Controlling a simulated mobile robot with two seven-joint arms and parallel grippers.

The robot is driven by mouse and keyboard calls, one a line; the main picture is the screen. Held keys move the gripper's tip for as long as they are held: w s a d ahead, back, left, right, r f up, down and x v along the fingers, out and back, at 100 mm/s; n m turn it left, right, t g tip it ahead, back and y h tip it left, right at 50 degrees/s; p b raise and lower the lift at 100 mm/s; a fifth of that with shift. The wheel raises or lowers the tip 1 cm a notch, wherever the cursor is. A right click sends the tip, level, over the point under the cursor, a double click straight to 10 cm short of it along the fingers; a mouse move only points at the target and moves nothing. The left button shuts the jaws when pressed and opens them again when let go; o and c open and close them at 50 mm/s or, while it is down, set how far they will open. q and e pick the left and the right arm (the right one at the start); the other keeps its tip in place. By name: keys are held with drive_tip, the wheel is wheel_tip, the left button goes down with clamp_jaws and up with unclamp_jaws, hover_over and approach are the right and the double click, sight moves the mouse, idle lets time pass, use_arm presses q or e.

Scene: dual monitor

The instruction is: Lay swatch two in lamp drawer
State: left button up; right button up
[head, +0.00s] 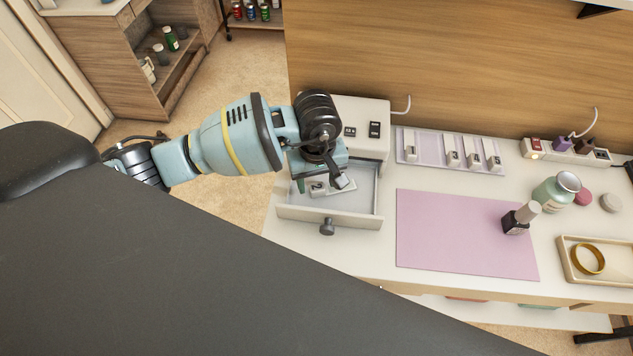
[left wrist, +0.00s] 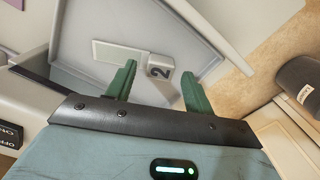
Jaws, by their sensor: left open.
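Swatch two (head: 346,186), a pale strip with a white end block marked 2, lies in the open drawer (head: 348,220) under the white switch box. In the left wrist view, swatch two (left wrist: 115,51) appears to lie flat on the grey drawer floor (left wrist: 105,24). My left gripper (head: 320,183) is over the drawer, open, with its green fingers apart. In the left wrist view, the numbered block shows between the fingertips of the left gripper (left wrist: 160,70). Whether the fingers touch it is unclear. My arm hides part of the drawer in the head view. My right gripper is not in view.
The switch box (head: 372,112) stands right behind the drawer. A lilac tray (head: 430,138) with several other swatches is to its right. A pink mat (head: 455,245), dark bottle (head: 515,222), green jar (head: 550,194) and tray with a gold ring (head: 565,262) are farther right.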

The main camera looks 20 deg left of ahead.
sight(317, 187)
use_arm(q)
wheel_tip(317, 187, up, 11)
drive_tip(key=shift+f, duration=0.2)
idle(1.3)
